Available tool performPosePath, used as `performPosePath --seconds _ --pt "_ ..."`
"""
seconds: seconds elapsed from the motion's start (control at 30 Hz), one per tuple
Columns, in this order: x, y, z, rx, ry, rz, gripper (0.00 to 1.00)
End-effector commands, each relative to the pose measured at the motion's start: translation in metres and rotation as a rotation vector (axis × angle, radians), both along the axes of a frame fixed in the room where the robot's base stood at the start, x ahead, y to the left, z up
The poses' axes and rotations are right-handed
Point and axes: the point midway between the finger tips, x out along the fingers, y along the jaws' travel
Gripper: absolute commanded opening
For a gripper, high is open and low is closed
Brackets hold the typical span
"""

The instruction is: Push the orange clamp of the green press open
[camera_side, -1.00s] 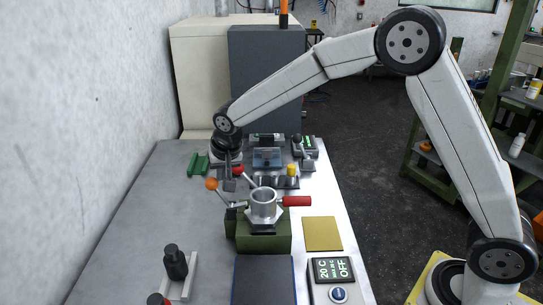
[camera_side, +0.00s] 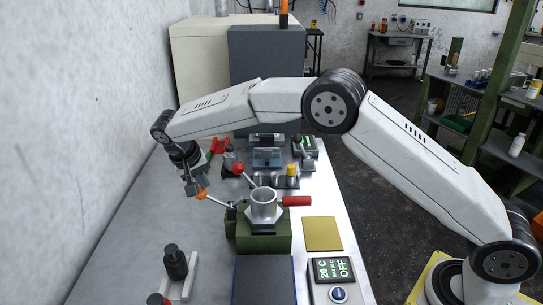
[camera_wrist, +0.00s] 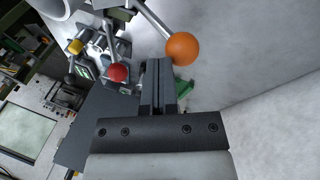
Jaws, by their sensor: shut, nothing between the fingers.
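The green press (camera_side: 263,243) stands on the bench, with a metal cup (camera_side: 263,208) on top. Its orange clamp (camera_side: 201,194) is a ball on a metal rod reaching out to the left of the press. My gripper (camera_side: 192,189) is shut and empty, pointing down right at the orange ball, slightly left of it in the side view. In the wrist view the orange ball (camera_wrist: 182,48) lies beside the tips of my shut fingers (camera_wrist: 157,65). I cannot tell whether they touch.
A red-ball lever (camera_side: 238,168) rises behind the press, and a red handle (camera_side: 297,201) sticks out right. A black knobbed post (camera_side: 175,262) stands front left. A gold plate (camera_side: 322,233) and a display (camera_side: 333,269) lie to the right.

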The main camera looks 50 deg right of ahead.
Motion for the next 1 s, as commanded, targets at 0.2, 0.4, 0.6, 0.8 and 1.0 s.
performPosePath --seconds 0.2,0.4,0.6,0.8,1.0 --pt "0.007 0.007 -0.009 0.002 -0.001 0.0 0.0" --pt "0.016 0.015 -0.022 0.001 -0.002 0.0 0.0" --pt "0.021 0.021 -0.032 0.002 -0.002 0.0 0.0" --pt "0.023 0.023 -0.038 0.002 -0.002 0.0 0.0" --pt "0.023 0.023 -0.04 0.003 -0.001 0.0 0.0"
